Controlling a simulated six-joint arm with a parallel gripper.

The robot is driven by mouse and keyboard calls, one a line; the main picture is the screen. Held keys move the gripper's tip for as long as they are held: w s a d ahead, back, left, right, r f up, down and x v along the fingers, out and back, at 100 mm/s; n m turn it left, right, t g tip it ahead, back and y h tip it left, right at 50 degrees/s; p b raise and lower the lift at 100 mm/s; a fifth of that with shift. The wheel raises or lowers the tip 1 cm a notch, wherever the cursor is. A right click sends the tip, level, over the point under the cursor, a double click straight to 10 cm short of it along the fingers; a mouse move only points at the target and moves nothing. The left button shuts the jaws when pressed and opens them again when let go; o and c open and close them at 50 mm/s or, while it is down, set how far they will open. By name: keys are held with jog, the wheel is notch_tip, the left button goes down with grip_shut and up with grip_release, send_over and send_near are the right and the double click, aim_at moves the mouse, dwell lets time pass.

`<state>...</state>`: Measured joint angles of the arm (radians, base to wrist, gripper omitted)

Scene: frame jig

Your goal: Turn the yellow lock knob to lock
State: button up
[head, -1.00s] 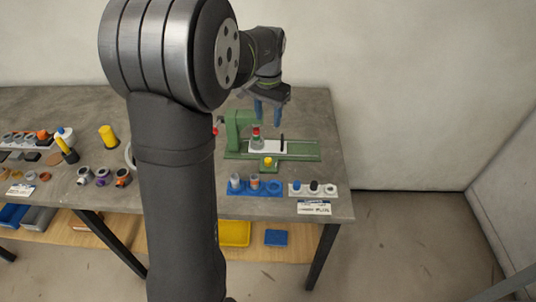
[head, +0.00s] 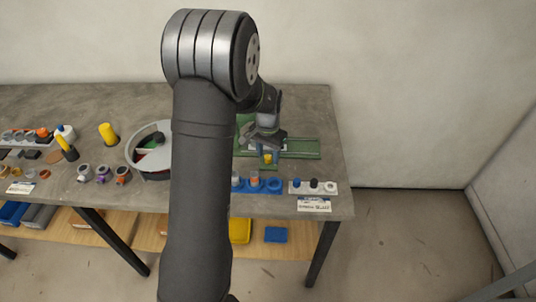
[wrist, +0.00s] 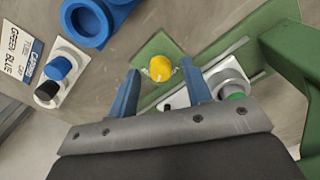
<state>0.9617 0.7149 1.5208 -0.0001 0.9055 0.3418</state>
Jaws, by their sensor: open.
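The yellow lock knob (wrist: 161,68) sits on a green base plate (wrist: 158,45) of the jig. In the head view the knob (head: 267,158) shows small between my blue fingers. My gripper (wrist: 160,88) is open, with one finger on each side of the knob in the wrist view. The fingertips lie close to the knob, but I cannot tell whether they touch it. The green jig (head: 300,148) is partly hidden behind my gripper in the head view. A grey round part with a green centre (wrist: 229,85) lies on a pale plate beside my right finger.
A blue holder with round sockets (wrist: 97,20) stands near the knob. A green upright of the jig (wrist: 295,55) rises at the right. A round divided tray (head: 150,150) stands left of my arm.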

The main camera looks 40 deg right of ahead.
jog(key=shift+f, duration=0.35)
grip_shut()
jog(key=n, duration=1.1)
jog(key=shift+d+r+n, duration=0.1)
jog(key=shift+n, duration=0.3)
jog(key=c, duration=1)
grip_release()
